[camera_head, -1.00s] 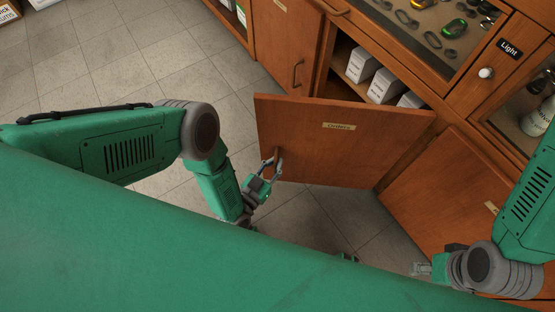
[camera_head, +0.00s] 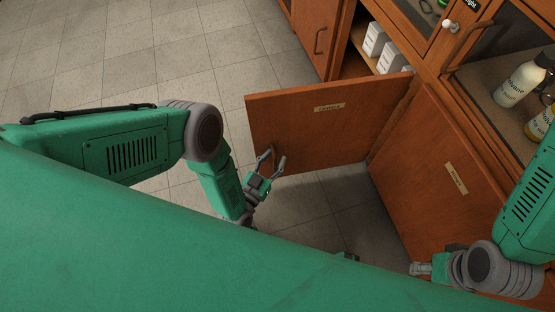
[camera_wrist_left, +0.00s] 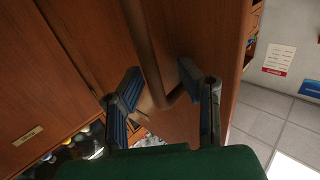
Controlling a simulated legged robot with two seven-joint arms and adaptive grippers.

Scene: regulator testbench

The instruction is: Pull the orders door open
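The orders door (camera_head: 300,130) is a brown wooden panel with a small label, standing swung out from the cabinet in the head view. Its handle (camera_head: 266,156) is near its free left edge. My left gripper (camera_head: 271,167) is at that handle. In the left wrist view, the two fingers (camera_wrist_left: 165,105) are apart, with the curved handle (camera_wrist_left: 148,50) running between them. Whether either finger touches it is unclear. My right gripper (camera_head: 421,269) is at the lower right, in front of another wooden door. Its fingers are too small to judge.
White boxes (camera_head: 376,40) stand on the shelf behind the door. A second labelled door (camera_head: 440,180) is to the right, below a case with bottles (camera_head: 522,84). Tiled floor (camera_head: 200,60) lies clear to the left. Bottles (camera_wrist_left: 90,140) show low in the left wrist view.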

